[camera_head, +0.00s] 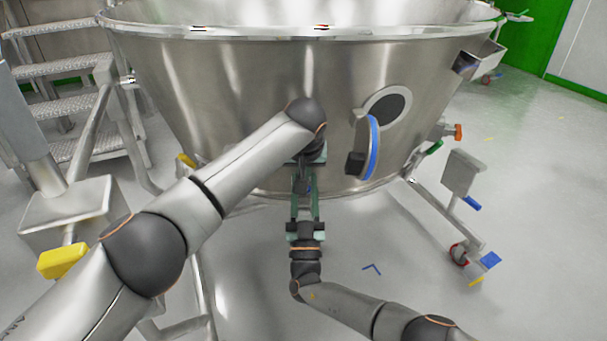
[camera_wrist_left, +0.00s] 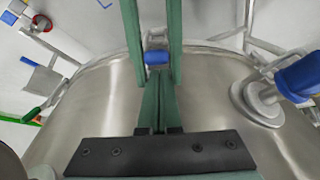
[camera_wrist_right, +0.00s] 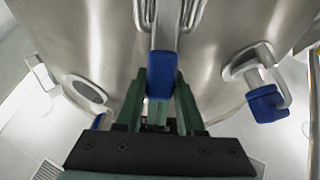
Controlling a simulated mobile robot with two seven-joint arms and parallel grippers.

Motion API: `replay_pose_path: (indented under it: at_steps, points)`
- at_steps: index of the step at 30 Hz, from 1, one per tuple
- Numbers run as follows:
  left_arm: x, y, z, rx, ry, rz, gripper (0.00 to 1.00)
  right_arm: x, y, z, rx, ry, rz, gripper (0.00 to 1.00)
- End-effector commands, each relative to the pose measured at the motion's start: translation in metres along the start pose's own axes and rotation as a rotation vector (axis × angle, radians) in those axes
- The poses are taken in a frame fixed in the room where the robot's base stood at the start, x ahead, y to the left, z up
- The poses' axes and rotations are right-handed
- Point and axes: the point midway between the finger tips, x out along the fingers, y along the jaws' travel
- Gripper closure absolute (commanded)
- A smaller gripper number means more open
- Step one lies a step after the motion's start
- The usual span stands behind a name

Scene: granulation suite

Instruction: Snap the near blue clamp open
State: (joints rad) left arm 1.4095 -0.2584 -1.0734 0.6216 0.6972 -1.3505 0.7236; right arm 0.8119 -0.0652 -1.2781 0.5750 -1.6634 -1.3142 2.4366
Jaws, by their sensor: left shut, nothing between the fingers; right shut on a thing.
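A blue-tabbed clamp on a metal bracket sits at the front of the steel vessel; its blue tab (camera_wrist_right: 161,75) is between my right fingers, and it also shows in the left wrist view (camera_wrist_left: 157,57). My right gripper (camera_head: 305,195), coming up from below, is shut on this tab, a green finger on each side. My left gripper (camera_wrist_left: 159,80) is shut and empty, its green fingertips close to the tab; I cannot tell whether they touch it. In the head view the left arm and gripper hide most of the clamp.
Another blue-handled clamp (camera_wrist_right: 268,103) is on the vessel to one side. A round port (camera_head: 388,107) with an open blue-rimmed cover (camera_head: 372,150) is right of my grippers. Metal stairs (camera_head: 75,85) stand at left. A caster leg (camera_head: 461,245) stands on the floor at right.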

Motion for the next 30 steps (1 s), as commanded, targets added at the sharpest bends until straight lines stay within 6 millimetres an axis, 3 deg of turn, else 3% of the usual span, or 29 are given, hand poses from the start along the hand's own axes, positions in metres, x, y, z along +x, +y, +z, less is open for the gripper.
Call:
replay_pose_path:
  at_steps: [24,25,30]
  points:
    - [0.005,0.0,0.018,-0.001,0.047,0.001,1.0,-0.001,0.001,0.001,-0.001,-0.002,0.001,1.0]
    - [0.005,0.0,0.018,-0.001,0.047,0.001,1.0,-0.001,0.001,0.001,-0.001,-0.002,0.001,0.62]
    - [0.004,0.0,0.017,-0.001,0.05,0.0,1.0,0.0,0.001,0.001,-0.001,-0.001,0.001,0.42]
